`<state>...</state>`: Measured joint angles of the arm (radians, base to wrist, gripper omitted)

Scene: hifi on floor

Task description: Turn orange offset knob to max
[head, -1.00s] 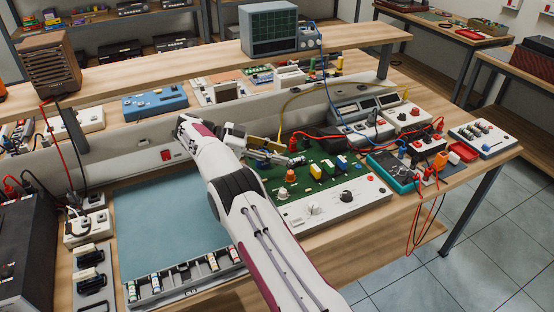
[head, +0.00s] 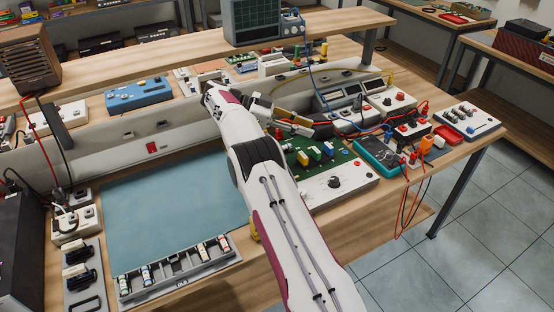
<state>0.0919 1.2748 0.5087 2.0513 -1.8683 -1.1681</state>
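The green circuit board (head: 340,152) with its white front panel lies right of the blue mat. I cannot make out the orange offset knob. The left part of the board and panel is hidden behind my arm. A black knob (head: 333,182) shows on the white panel. My gripper (head: 308,128) is above the back edge of the board, apart from the panel. Its fingers are small and seen from the side, so I cannot tell whether they are open or shut.
A teal multimeter (head: 378,155), red cables and an orange block (head: 426,146) lie right of the board. Bench instruments (head: 350,108) stand behind it. The blue mat (head: 170,200) is bare, with a grey parts tray (head: 180,272) at its front edge.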

